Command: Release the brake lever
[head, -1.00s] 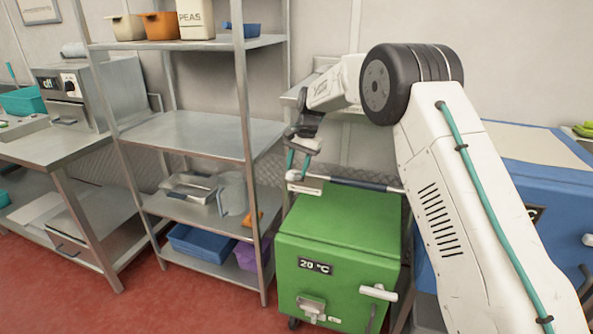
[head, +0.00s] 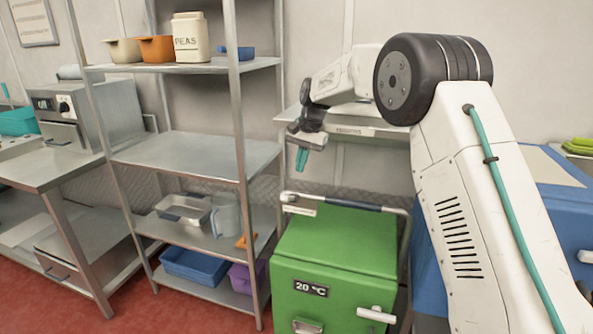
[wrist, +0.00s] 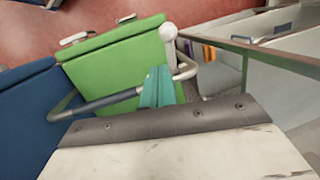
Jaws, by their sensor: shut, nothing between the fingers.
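The green cart (head: 335,245) stands below my gripper, with a "20 °C" label on its front and a tubular handle (head: 350,206) along its top rear. A pale round knob (head: 288,197), likely the brake lever's end, sits at the handle's left corner. In the wrist view, the pale lever with its round knob (wrist: 168,33) shows just beyond my fingertips. My gripper (head: 302,160) has teal fingers pointing down, above the knob and apart from it. In the wrist view, the fingers (wrist: 157,86) are together and empty, in front of the handle bar (wrist: 110,100).
A metal shelf rack (head: 200,150) with tubs and a "PEAS" container (head: 190,38) stands close on the left. A blue unit (head: 560,215) is to the right of the green cart, partly behind my arm. A wall shelf (head: 345,122) is behind my gripper.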

